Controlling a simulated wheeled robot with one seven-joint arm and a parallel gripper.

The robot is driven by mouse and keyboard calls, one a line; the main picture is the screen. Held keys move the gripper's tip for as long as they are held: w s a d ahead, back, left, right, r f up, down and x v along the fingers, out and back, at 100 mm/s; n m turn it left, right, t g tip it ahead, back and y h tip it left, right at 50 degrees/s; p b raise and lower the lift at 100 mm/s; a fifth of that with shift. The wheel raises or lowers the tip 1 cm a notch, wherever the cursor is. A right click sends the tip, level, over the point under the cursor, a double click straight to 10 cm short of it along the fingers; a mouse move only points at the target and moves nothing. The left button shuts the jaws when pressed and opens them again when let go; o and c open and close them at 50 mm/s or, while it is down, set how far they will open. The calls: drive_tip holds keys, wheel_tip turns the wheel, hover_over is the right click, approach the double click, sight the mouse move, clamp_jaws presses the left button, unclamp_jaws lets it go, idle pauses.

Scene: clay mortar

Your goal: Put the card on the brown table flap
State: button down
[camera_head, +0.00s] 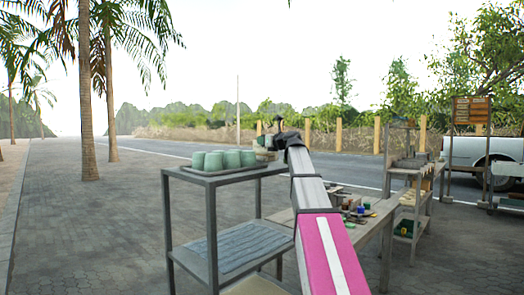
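My gripper (268,142) is small and dark at the far end of my pink and grey arm, at the right end of the grey rack's top. Its fingers are too small and covered to tell whether they are open or shut. I cannot make out a card in this view. A brownish wooden table (375,225) stands right of my arm, partly hidden behind it. I cannot tell which part of it is a flap. Several small coloured items (357,210) lie on it.
A grey metal rack (212,225) stands left of my arm, with a tray (200,172) of several green cups (232,159) on top. A wooden shelf unit (424,200) stands at the right. A white pickup (475,152) is behind it. Open paving (90,230) lies left.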

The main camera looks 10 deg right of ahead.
sight(262, 154)
drive_tip(key=shift+f, duration=1.9)
drive_tip(key=shift+f, duration=0.1)
drive_tip(key=c, duration=1.3)
unclamp_jaws()
drive_tip(key=v, duration=1.1)
drive_tip(key=shift+s, duration=0.2)
drive_tip(key=shift+o, duration=0.4)
drive_tip(key=shift+s+d, duration=0.15)
drive_tip(key=shift+d, duration=0.05)
